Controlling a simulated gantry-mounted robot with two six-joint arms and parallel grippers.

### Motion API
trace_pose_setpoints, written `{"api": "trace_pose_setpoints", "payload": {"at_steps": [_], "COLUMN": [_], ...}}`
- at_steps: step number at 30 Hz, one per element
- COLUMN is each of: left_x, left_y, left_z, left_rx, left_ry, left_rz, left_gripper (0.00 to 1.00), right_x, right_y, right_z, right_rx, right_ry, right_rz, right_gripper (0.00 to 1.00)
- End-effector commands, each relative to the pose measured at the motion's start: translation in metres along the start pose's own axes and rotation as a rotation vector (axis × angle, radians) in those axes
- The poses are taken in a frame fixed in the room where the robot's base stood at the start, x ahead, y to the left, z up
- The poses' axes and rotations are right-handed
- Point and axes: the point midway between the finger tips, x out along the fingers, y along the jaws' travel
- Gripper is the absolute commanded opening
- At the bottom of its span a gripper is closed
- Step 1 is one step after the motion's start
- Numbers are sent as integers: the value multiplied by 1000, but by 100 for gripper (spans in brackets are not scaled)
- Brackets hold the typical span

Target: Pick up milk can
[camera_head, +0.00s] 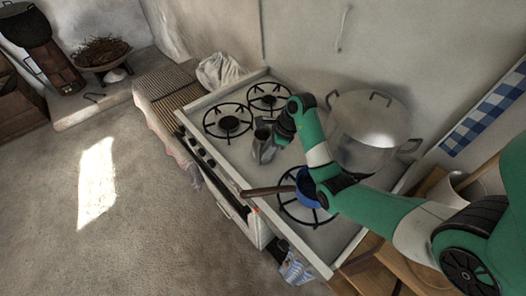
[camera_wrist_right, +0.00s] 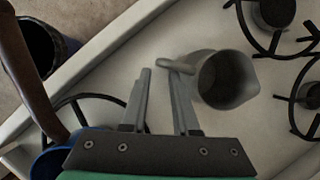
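The milk can is a small grey metal jug (camera_head: 263,150) standing upright on the stove top between the burners. In the right wrist view the can (camera_wrist_right: 228,82) is seen from above, with a dark inside and its handle pointing left. My right gripper (camera_wrist_right: 158,73) is open, with a narrow gap between its fingers. The tip of its right finger is close to the can's handle; I cannot tell whether they touch. In the head view the right gripper's wrist is beside the can and hides its fingers. My left gripper is not in view.
A blue pan (camera_head: 308,187) with a long brown handle sits on the near burner, below my right arm. A large steel pot (camera_head: 368,130) stands behind the arm. Empty burners (camera_head: 229,122) lie left of the can.

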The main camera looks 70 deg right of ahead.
Motion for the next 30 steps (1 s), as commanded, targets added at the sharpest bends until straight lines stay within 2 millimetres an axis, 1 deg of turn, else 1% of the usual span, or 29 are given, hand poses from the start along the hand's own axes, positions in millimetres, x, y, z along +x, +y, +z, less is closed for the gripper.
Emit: {"api": "trace_pose_setpoints", "payload": {"at_steps": [1,4,6,9,15,16,20,21,30], "left_x": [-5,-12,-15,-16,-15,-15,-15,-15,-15], "left_y": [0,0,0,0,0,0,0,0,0], "left_z": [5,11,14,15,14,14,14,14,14], "left_rx": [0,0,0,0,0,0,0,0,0], "left_ry": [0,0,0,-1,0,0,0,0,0], "left_rz": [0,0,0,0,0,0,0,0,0], "left_gripper": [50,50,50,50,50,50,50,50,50], "right_x": [13,33,44,51,51,51,50,50,50], "right_y": [2,2,2,1,1,1,1,1,1], "right_z": [-2,-2,-2,-1,0,0,0,0,0], "right_rx": [0,-1,-1,-1,-1,-1,-1,-1,-1], "right_ry": [2,2,1,1,1,1,1,1,1], "right_rz": [5,5,5,3,2,2,2,2,2], "right_gripper": [28,28,28,28,28,27,3,0,0]}}
